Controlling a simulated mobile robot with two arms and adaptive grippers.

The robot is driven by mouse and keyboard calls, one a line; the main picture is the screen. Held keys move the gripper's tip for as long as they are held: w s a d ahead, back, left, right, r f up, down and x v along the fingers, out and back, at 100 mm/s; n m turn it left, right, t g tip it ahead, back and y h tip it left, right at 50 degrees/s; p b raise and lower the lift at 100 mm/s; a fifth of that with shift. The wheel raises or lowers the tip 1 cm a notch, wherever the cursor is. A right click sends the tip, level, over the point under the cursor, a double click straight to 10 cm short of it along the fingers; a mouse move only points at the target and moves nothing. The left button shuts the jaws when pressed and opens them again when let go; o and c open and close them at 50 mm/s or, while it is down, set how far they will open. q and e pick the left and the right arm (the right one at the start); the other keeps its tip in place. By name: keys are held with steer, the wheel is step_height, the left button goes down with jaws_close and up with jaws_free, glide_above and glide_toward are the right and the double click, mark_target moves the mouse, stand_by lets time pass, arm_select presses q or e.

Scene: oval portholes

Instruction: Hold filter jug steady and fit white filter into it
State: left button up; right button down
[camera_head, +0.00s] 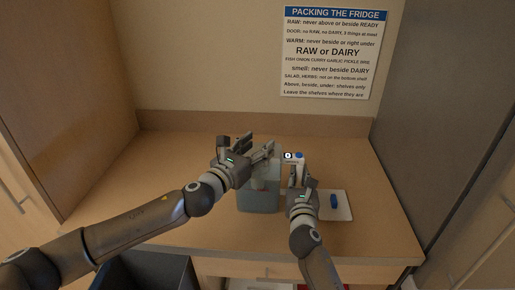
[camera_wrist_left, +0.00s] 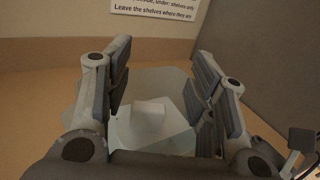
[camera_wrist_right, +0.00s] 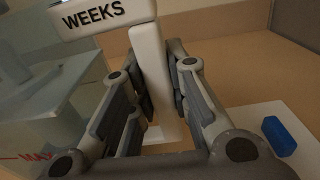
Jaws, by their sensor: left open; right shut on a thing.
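The translucent grey-blue filter jug (camera_head: 258,201) stands on the counter. In the left wrist view the jug (camera_wrist_left: 150,140) shows between the fingers, with a pale block-shaped part inside its outline. My left gripper (camera_head: 248,150) is open at the jug's top; contact is unclear. My right gripper (camera_head: 299,177) is shut on an upright white piece (camera_head: 300,160), apparently the filter, right of the jug. In the right wrist view this white piece (camera_wrist_right: 148,65) has a head lettered "WEEKS", close beside the jug (camera_wrist_right: 45,110). Its lower end is partly hidden by the fingers.
A white board (camera_head: 343,212) with a blue block (camera_head: 333,201) lies right of my right gripper. A notice (camera_head: 330,52) hangs on the back wall. Tall side panels bound the counter (camera_head: 170,160), which has free room on the left and far right.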

arm_select(q)
steer(key=shift+w+a+f, duration=0.1)
steer(key=shift+a+f, duration=0.05)
steer(key=shift+f, duration=0.3)
arm_select(e)
steer(key=shift+w+d, duration=0.15)
steer(key=shift+d, duration=0.05)
steer(key=c, duration=1.4)
jaws_free()
steer(key=shift+c, duration=0.2)
arm_select(q)
steer(key=shift+r, duration=0.15)
arm_select(e)
steer(key=shift+o, duration=0.7)
steer(key=shift+f, duration=0.1)
steer(key=shift+a, duration=0.1)
